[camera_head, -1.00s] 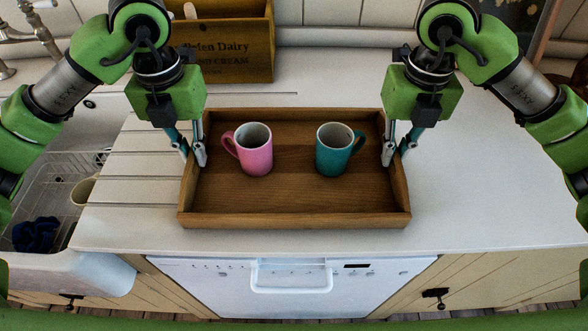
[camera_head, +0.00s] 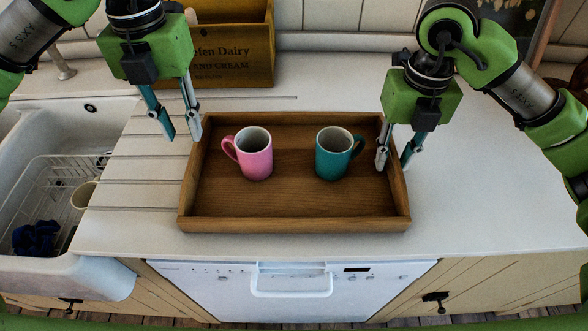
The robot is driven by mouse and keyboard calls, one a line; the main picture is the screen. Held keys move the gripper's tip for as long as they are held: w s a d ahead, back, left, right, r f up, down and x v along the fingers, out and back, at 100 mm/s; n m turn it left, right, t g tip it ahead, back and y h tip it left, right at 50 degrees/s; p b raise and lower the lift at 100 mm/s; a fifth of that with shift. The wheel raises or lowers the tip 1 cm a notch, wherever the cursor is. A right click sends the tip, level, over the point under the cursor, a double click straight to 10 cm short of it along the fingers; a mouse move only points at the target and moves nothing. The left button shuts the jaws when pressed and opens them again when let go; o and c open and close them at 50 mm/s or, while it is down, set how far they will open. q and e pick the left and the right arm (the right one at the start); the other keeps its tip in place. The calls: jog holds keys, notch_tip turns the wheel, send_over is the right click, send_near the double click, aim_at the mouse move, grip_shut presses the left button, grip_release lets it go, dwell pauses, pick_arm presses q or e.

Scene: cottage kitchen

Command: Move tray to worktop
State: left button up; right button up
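The brown wooden tray (camera_head: 290,223) rests flat on the pale worktop (camera_head: 480,190), above the white dishwasher. A pink mug (camera_head: 256,160) and a teal mug (camera_head: 331,158) stand upright inside it. My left gripper (camera_head: 181,131) is open and empty, raised above the worktop at the tray's left, apart from the tray's wall. My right gripper (camera_head: 396,160) is open at the tray's right wall, with one finger on the inner side and the other on the outer side. Its fingers look spread; whether either touches the wall is unclear.
A white sink (camera_head: 110,282) with a wire rack, a cream mug (camera_head: 83,195) and a dark blue cloth (camera_head: 36,238) lies at the left. A wooden crate (camera_head: 235,60) stands behind the tray. The worktop right of the tray is clear.

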jog(key=shift+r, duration=0.1)
pick_arm(q)
notch_tip(320, 180, up, 4)
jog(key=shift+f, duration=0.1)
pick_arm(e)
notch_tip(320, 180, up, 12)
dwell(0.6)
dwell(0.5)
